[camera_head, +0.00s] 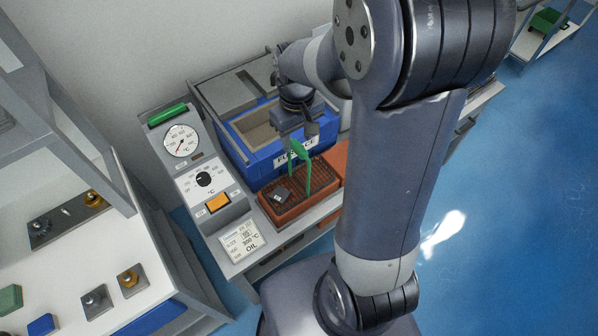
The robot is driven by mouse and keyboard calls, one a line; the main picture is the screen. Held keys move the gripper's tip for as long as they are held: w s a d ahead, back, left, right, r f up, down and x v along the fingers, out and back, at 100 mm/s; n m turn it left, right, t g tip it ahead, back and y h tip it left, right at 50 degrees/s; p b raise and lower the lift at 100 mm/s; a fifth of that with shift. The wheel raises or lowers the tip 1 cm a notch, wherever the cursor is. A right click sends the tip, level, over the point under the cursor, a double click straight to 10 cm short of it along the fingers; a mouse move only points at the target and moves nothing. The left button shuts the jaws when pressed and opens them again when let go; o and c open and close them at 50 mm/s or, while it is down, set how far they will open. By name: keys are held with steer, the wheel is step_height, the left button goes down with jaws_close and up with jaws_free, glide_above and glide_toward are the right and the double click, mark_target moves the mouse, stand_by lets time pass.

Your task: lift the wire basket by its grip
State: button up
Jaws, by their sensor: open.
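The wire basket (272,213) is reddish-brown with a grid-like floor. It sits on the grey bench in front of the blue furnace-like box. Its green grip (307,175) stands upright as a tall narrow arch. A small dark block (283,196) lies in the basket. My gripper (298,139) points down just above the top of the grip, with its fingers apart. I cannot tell whether a finger touches the grip. My arm hides the area to the right of the basket.
The blue box (236,145) with an open top stands close behind the basket. A control panel (205,190) with a dial, knob and orange switch is on the left. Another reddish-brown item (336,158) is close on the right. Blue floor (500,220) is open at the right.

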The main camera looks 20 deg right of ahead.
mark_target(299, 146)
steer(key=shift+w+d+f+p, duration=0.15)
steer(key=shift+f, duration=1.75)
steer(key=shift+w+d+f+p, duration=0.1)
steer(key=shift+w+f+p, duration=0.05)
steer(key=shift+f, duration=1.75)
jaws_close()
steer(key=shift+r, duration=0.1)
